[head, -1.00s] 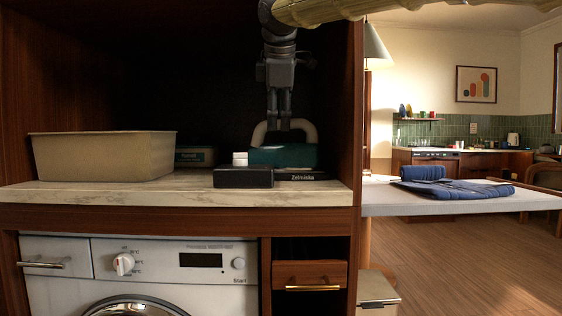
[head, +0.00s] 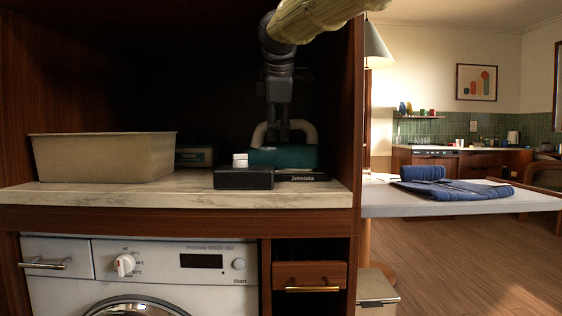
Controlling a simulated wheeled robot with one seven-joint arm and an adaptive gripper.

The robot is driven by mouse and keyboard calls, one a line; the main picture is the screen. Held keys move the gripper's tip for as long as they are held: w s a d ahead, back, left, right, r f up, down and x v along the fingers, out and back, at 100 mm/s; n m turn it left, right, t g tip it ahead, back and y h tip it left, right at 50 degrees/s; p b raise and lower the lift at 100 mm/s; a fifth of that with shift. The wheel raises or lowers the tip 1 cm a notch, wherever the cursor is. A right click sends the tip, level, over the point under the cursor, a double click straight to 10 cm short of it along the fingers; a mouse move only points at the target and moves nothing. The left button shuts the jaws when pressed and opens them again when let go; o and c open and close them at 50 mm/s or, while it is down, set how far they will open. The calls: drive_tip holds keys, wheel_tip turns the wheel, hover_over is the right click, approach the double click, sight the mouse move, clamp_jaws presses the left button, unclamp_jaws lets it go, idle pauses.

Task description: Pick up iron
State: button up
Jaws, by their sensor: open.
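The iron (head: 290,157) stands on the marble shelf inside the dark wooden niche. It has a teal body, a cream arched handle and a dark base with light lettering. A black box in front hides its lower left part. My gripper (head: 279,138) points down from above at the middle of the handle. Its fingers reach down to about the top of the teal body and overlap the handle in the picture. The fingers are dark against the dark niche, so I cannot tell whether they touch the handle.
The black box (head: 243,179) with a white block sits at the shelf's front edge. A cream bin (head: 104,157) stands left, with a teal box (head: 194,156) behind it. The niche's right wall (head: 344,110) is close to my arm. An ironing board (head: 450,207) holds folded blue cloth.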

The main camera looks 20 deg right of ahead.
drive_tip(key=shift+c, duration=0.2)
clamp_jaws()
drive_tip(key=shift+s+b, duration=0.1)
drive_tip(key=shift+b, duration=0.5)
drive_tip(key=shift+s+a+r+b, duration=0.1)
drive_tip(key=shift+a+r+b, duration=0.05)
drive_tip(key=shift+b, duration=0.2)
drive_tip(key=shift+s+r+b, duration=0.35)
drive_tip(key=shift+s+b, duration=0.1)
drive_tip(key=shift+b, duration=0.6)
drive_tip(key=s+a+r+b, duration=0.3)
drive_tip(key=s+r+b, duration=0.4)
drive_tip(key=s+b, duration=0.3)
drive_tip(key=shift+s, duration=1.15)
